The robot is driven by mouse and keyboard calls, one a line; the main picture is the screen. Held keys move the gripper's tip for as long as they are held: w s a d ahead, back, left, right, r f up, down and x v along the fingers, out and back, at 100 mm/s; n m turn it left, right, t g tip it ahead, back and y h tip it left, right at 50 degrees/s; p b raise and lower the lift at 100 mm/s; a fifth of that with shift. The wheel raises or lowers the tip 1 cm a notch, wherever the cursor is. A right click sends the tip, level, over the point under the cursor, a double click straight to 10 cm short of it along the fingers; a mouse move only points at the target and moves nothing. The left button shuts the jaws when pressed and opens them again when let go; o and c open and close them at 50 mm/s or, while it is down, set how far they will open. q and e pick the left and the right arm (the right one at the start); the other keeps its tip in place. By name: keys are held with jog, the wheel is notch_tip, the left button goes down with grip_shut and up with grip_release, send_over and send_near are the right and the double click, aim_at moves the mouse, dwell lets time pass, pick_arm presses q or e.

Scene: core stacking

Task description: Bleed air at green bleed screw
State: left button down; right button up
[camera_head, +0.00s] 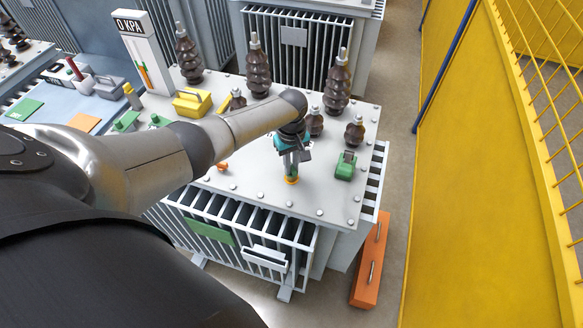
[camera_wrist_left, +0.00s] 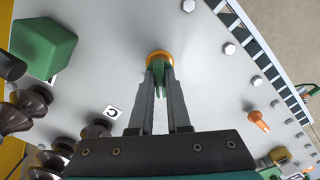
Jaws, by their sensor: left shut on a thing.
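My left gripper (camera_wrist_left: 160,95) is shut on the green bleed screw (camera_wrist_left: 158,68), with one finger on each side of it. The screw stands in a round orange-brass seat (camera_wrist_left: 157,54) on the transformer's grey top plate (camera_wrist_left: 205,60). In the head view the left gripper (camera_head: 291,168) points down onto the plate, and the brass seat (camera_head: 291,181) shows at its fingertips. The fingers hide much of the screw there. My right gripper is in neither view.
A green block (camera_head: 346,165) sits right of the gripper. Brown ribbed insulators (camera_head: 337,85) stand behind it. A small orange part (camera_head: 222,167) lies left. A gauge reading 0 KPA (camera_head: 130,27) and a yellow box (camera_head: 191,102) stand farther back. A yellow barrier (camera_head: 480,180) bounds the right.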

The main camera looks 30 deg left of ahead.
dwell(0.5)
pick_arm(q)
jog(key=shift+m, duration=1.4)
jog(key=shift+s, duration=0.1)
jog(key=shift+m+p, duration=0.3)
jog(key=shift+m, duration=1.1)
jog(key=shift+m, duration=1.4)
